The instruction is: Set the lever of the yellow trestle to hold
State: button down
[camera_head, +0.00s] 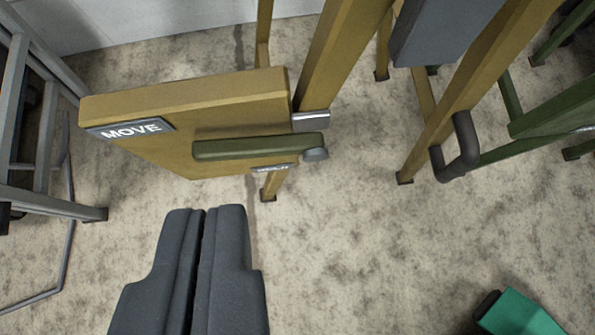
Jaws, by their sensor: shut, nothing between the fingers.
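The yellow trestle (320,60) stands in the upper middle, with a yellow board (185,92) reaching left from its leg. The olive-green lever (250,147) lies nearly level across the board's front face. A grey round knob (315,154) is at its right end. A MOVE label (131,129) is at the board's left end, left of the lever. A second label (272,168), too steeply seen to read, sits just below the lever's right part. My gripper (204,211) is shut and empty, below the board in the picture and apart from the lever.
A grey metal frame (48,205) stands at the left. A dark curved handle (458,150) is on the right yellow leg. Green bars (545,125) are at the right edge. A green object (515,315) lies at lower right. The mottled floor between is clear.

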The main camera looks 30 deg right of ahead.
dwell(0.3)
jog(key=b, duration=0.2)
send_over(231, 155)
jog(key=s, duration=0.2)
notch_tip(231, 155, down, 7)
jog(key=f, duration=0.1)
jog(key=f+b, duration=0.1)
jog(key=f, duration=0.1)
jog(key=shift+w+d+f+b, duration=0.1)
jog(key=shift+w+b, duration=0.2)
jog(key=shift+w, duration=0.1)
jog(key=shift+f, duration=0.4)
